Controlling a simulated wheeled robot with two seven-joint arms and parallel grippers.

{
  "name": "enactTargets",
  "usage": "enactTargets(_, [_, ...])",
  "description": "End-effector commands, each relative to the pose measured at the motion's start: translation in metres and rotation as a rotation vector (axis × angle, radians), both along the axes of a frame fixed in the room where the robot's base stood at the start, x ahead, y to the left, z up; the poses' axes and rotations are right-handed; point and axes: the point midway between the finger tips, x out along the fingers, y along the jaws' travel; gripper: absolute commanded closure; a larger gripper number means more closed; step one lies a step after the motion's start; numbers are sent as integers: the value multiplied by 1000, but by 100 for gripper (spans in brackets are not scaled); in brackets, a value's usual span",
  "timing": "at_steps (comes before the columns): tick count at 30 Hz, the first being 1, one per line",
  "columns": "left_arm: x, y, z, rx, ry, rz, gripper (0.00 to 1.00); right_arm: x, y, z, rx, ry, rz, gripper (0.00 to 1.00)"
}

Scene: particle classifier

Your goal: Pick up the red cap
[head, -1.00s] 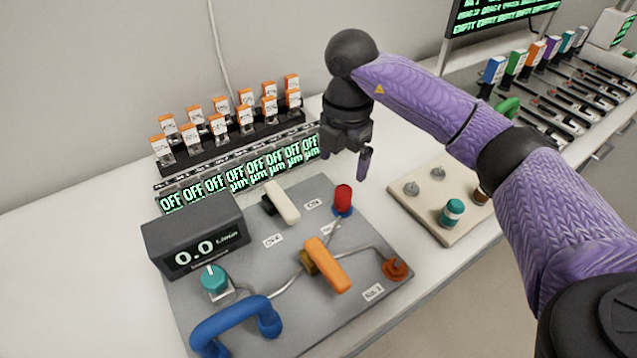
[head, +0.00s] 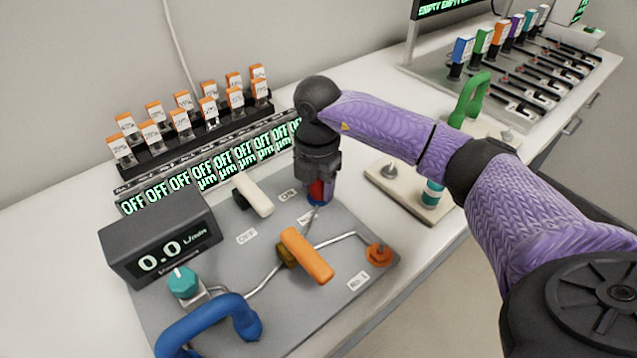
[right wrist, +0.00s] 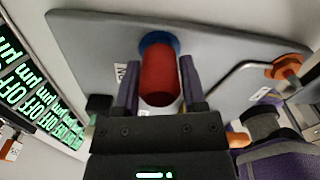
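The red cap (head: 317,189) stands on a blue round base on the grey panel (head: 345,225), near its back right edge. It also shows in the right wrist view (right wrist: 160,78), upright against its blue ring (right wrist: 160,40). My right gripper (right wrist: 160,82) is over the cap, with one purple finger on each side of it. A thin gap seems to show between the fingers and the cap, so the gripper looks open around it. In the head view my right gripper (head: 318,180) partly hides the cap. My left gripper is not in view.
On the panel are a white handle (head: 252,194), an orange handle (head: 306,257), an orange port (head: 379,254), a blue handle (head: 215,320) and a black display (head: 160,240). A rack of orange-topped vials (head: 190,135) stands behind. A beige board (head: 400,192) lies to the right.

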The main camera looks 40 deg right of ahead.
Motion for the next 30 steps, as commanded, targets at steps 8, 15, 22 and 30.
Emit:
enactTargets(8, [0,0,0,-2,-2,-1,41,0,0,0,0,0,0,100])
enactTargets(15, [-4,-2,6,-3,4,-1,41,0,0,11,1,-3,0,100])
enactTargets(22, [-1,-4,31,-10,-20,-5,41,1,0,75,1,-6,0,100])
enactTargets(30, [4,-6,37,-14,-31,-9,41,0,0,101,1,0,0,100])
